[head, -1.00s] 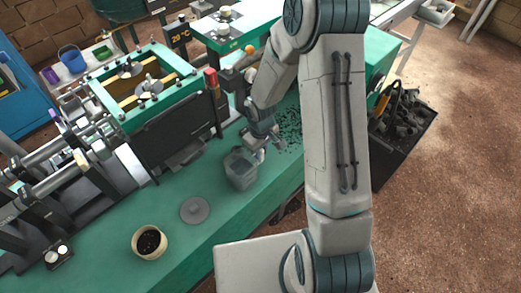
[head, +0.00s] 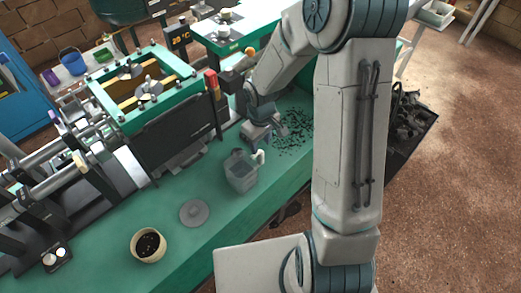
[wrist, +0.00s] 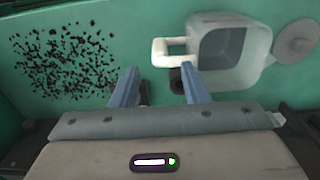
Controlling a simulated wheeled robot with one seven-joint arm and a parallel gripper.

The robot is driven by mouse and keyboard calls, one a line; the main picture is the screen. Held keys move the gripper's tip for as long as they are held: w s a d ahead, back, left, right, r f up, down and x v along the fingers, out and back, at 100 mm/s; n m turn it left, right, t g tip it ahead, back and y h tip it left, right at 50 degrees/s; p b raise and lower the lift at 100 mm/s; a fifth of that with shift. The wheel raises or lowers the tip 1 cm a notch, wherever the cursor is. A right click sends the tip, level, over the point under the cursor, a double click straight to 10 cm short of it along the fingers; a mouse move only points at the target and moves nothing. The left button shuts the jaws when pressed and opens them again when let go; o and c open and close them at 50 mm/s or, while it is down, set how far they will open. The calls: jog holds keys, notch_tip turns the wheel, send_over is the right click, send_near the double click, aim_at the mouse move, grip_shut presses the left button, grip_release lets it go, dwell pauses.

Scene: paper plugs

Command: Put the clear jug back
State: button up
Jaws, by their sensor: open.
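The clear jug (head: 241,174) stands upright on the green bench, its open top showing and its pale handle pointing toward my gripper. My gripper (head: 267,136) is open and empty, just beyond the handle side of the jug. In the wrist view the blue fingers of my gripper (wrist: 160,84) are spread below the white handle in the picture, and the handle does not appear to be held.
A grey round lid (head: 194,212) lies on the bench beside the jug. A cream bowl with dark contents (head: 149,245) stands farther along. Black bits (wrist: 65,62) are scattered near my gripper. A green-framed machine (head: 150,88) stands behind the bench.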

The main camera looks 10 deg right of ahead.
jog(key=s+d+r+m+t, duration=0.1)
jog(key=s+r, duration=0.2)
jog(key=r, duration=0.3)
jog(key=s+d+r+m+h, duration=0.1)
jog(key=s+r, duration=0.1)
jog(key=r, duration=0.3)
jog(key=s+d+r+m+t, duration=0.1)
jog(key=s+d+r, duration=0.15)
jog(key=r, duration=0.35)
jog(key=s+r+m+t+y, duration=0.1)
jog(key=s+r+m, duration=0.2)
jog(key=s, duration=0.6)
jog(key=shift+s+d+r+m+t, duration=0.2)
jog(key=shift+s+r+m+t, duration=0.2)
jog(key=shift+r, duration=0.65)
